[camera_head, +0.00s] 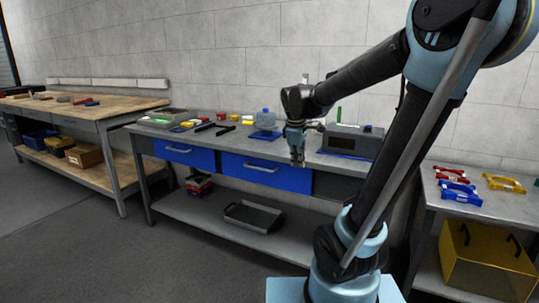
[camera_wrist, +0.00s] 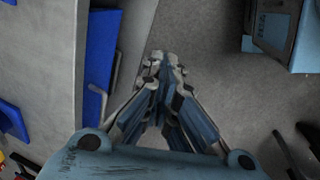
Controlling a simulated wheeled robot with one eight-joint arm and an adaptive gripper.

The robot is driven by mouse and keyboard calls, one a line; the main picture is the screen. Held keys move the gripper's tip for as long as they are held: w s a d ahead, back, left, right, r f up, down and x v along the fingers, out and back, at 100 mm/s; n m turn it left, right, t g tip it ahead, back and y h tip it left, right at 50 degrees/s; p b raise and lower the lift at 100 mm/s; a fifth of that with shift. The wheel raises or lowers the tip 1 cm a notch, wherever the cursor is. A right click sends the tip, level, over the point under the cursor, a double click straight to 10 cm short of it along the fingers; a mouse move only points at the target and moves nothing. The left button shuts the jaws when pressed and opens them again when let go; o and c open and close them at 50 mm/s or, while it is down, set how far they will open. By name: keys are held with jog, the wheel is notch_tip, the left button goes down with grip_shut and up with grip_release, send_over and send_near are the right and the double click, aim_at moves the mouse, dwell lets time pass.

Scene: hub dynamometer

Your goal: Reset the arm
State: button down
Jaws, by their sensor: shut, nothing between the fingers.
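My gripper (camera_head: 297,160) hangs from my raised arm in front of the grey workbench (camera_head: 215,143), near its front edge. In the head view it points down and is empty. The wrist view also shows my gripper (camera_wrist: 164,62) with its fingertips together over the grey floor (camera_wrist: 205,35). A blue drawer front (camera_wrist: 101,60) of the bench lies to the left of the fingers in that view. My arm rises from my base and bends over to the left in the head view.
A wooden-topped bench (camera_head: 75,108) is at left. A side table at right carries red (camera_head: 452,174), blue (camera_head: 461,193) and yellow (camera_head: 504,183) frames. Open floor lies at lower left.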

jog(key=s+d+f+m, duration=0.3)
jog(key=s+f+m, duration=0.1)
jog(key=s, duration=0.3)
jog(key=s+d+f+m, duration=0.2)
jog(key=s+f+m, duration=0.2)
jog(key=s, duration=0.3)
jog(key=s+d+f+m+y, duration=0.1)
jog(key=s+d+f+m, duration=0.2)
jog(key=s, duration=0.4)
jog(key=f+m, duration=0.1)
jog(key=m, duration=0.1)
jog(key=shift+d+m, duration=0.3)
jog(key=shift+w+f, duration=0.15)
jog(key=shift+w, duration=0.35)
